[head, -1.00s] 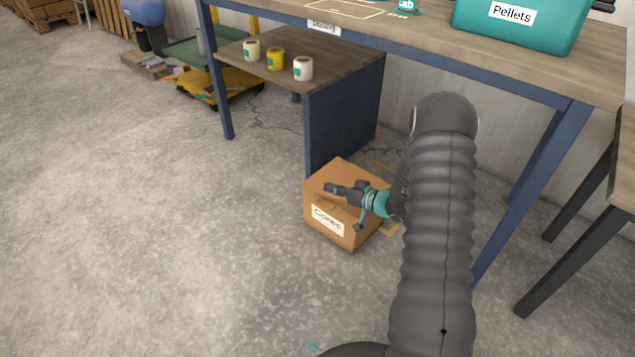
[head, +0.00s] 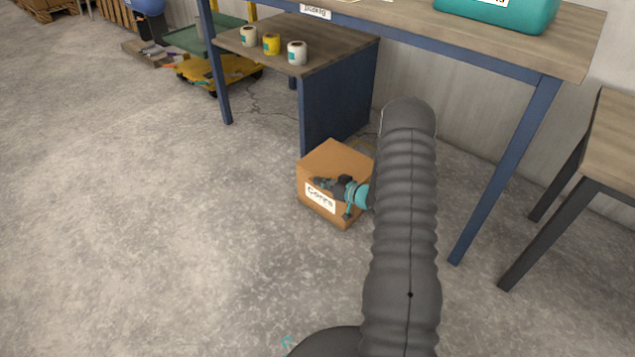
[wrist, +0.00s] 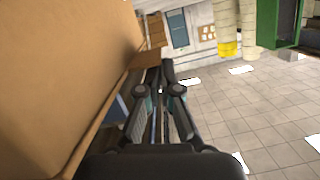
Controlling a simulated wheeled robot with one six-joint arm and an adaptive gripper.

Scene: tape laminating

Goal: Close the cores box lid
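The cores box (head: 332,157) is a brown cardboard box on the floor, with a white "Cores" label (head: 321,198) on its front. Its top face looks flat and covered in the head view; I cannot tell whether the lid is fully seated. My gripper (head: 322,184) is at the front upper edge of the box, pointing left, and covers part of the front. In the wrist view the box (wrist: 60,70) fills the left side, and a small brown flap (wrist: 147,58) shows beyond the fingertips.
A blue-legged workbench (head: 430,45) stands behind, with a lower shelf (head: 335,55) holding several tape rolls (head: 271,44). A dark-legged table (head: 615,140) is at right. A yellow cart (head: 215,72) is at back left. The floor left of the box is clear.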

